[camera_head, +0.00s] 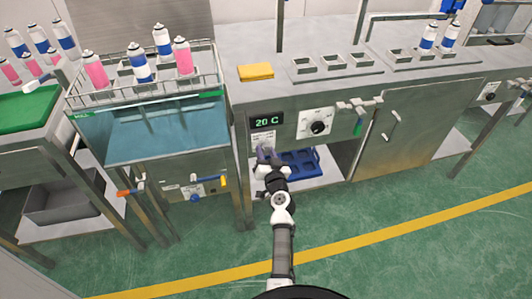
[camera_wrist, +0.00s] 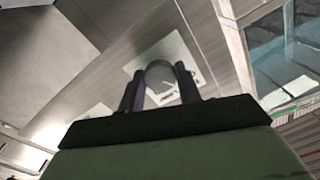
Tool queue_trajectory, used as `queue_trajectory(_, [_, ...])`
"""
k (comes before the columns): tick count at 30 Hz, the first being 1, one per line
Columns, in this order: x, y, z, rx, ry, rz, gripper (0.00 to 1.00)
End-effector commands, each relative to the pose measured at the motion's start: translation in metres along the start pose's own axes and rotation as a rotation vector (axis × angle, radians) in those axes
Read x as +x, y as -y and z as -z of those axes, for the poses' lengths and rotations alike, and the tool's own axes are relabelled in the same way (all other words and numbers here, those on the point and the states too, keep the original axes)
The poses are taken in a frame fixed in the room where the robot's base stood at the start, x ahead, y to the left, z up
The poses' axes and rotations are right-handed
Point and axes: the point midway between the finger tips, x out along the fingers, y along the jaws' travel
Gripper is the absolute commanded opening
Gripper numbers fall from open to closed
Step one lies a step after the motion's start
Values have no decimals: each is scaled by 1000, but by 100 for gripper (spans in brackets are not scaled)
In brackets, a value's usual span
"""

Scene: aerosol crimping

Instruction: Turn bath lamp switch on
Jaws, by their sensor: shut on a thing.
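My gripper (camera_head: 266,153) is at the front panel of the steel bench, just below the "20 C" display (camera_head: 267,122). In the wrist view, its two dark fingers (camera_wrist: 160,88) are closed on either side of a grey rounded switch knob (camera_wrist: 160,74). The knob is on a pale label plate (camera_wrist: 182,58) with small markings. The same plate shows partly in the head view (camera_head: 262,138), with my gripper covering the knob. I cannot tell from these views whether the switch is on, and no lit lamp is clear.
The water bath (camera_head: 165,127) with a can rack above it stands left of my gripper. A dial (camera_head: 318,127) and tap (camera_head: 358,106) are to the right. A blue crate (camera_head: 300,163) sits on the shelf below. A yellow sponge (camera_head: 256,71) lies on the bench top.

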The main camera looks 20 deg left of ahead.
Motion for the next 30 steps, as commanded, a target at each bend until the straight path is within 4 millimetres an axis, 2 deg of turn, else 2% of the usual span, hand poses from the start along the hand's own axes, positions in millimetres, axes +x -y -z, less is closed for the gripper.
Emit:
queue_trajectory(8, [0,0,0,25,-1,0,11])
queue_trajectory(14, [0,0,0,118,-1,0,11])
queue_trajectory(30, [0,0,2,601,-2,0,11])
